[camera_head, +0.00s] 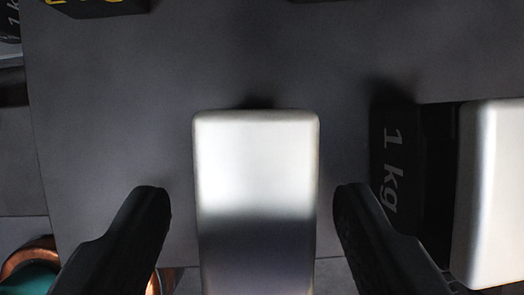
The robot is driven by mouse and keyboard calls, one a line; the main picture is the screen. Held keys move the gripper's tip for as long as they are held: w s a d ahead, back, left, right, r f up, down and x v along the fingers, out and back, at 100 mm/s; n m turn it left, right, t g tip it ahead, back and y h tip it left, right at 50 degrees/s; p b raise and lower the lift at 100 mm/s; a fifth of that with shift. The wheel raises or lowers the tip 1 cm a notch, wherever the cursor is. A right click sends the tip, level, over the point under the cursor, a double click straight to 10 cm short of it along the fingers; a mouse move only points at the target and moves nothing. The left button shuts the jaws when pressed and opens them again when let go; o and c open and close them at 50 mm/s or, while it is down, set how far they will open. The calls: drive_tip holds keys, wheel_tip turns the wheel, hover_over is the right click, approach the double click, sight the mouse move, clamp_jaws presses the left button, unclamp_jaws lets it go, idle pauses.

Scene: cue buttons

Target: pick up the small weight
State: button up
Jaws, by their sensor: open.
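A silver block with rounded corners (256,160) fills the lower middle of the view. It looks like the top of a weight, but no label shows on it and its lower end is cut off by the frame. My gripper (252,208) is open, with one black finger on each side of this block and a visible gap on both sides. To the right is a black weight marked "1 kg" (391,160) with a silver part (497,190) beside it, cut off by the frame. I cannot tell by label which is the small weight.
The dark grey surface (110,110) is bare around the silver block. Black blocks stand at the top edge, one with yellow marking (100,8). Another marked black block (10,22) is at the top left. A copper ring with a teal centre (30,278) is at lower left.

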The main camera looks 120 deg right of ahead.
sight(259, 225)
drive_tip(key=x, duration=0.3)
drive_tip(key=shift+w+f, duration=0.1)
drive_tip(key=shift+f, duration=0.1)
clamp_jaws()
drive_tip(key=shift+r, duration=0.15)
